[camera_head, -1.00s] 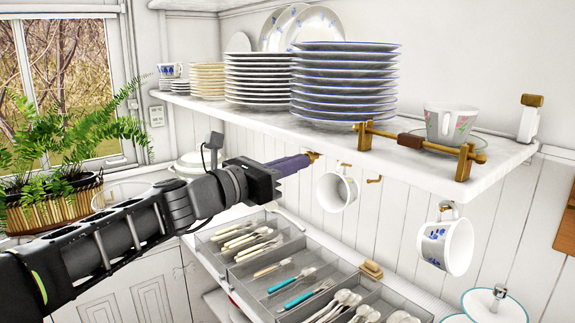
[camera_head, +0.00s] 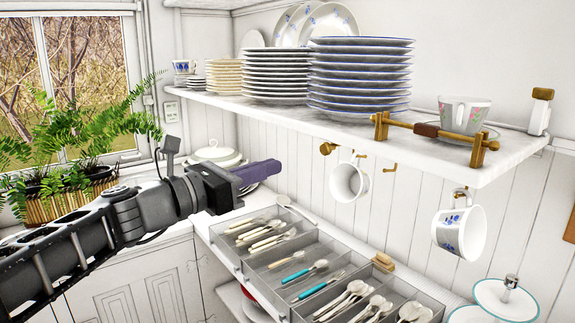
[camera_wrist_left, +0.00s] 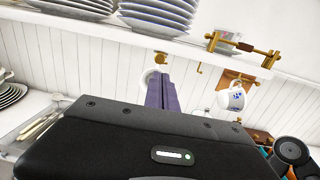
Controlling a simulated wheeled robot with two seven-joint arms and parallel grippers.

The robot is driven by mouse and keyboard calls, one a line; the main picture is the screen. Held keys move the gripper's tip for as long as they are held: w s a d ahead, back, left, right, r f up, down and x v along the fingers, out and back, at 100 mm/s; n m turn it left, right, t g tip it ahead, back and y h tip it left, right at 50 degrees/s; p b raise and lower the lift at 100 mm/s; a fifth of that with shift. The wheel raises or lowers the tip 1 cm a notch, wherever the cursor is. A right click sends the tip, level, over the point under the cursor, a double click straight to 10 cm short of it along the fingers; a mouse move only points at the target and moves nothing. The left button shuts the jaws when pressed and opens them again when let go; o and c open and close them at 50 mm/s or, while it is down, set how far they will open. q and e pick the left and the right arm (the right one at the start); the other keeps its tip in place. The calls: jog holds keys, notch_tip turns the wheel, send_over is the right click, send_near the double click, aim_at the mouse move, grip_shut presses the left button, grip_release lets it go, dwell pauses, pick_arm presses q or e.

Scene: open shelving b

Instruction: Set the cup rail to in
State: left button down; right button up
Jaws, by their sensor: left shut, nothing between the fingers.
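Brass hooks (camera_head: 389,168) and a brass knob-like end piece (camera_head: 327,148) sit under the shelf's front edge. A white cup (camera_head: 349,182) and a blue-flowered cup (camera_head: 461,232) hang there. The rail bearing the hooks is largely hidden under the shelf. A brass bar with a wooden sleeve (camera_head: 426,130) stands on the shelf edge. My left gripper (camera_head: 278,169) is shut and empty, left of and below the end piece, apart from it. In the left wrist view its purple fingers (camera_wrist_left: 162,93) point toward the end piece (camera_wrist_left: 161,58).
The shelf (camera_head: 270,112) carries stacked plates (camera_head: 360,75) and a cup (camera_head: 463,114) behind the bar. Below, a grey cutlery tray (camera_head: 290,252) holds several spoons and forks. A fern (camera_head: 80,150) stands at left. Space between gripper and hanging cups is clear.

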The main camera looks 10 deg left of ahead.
pick_arm(q)
jog(key=shift+v, duration=1.25)
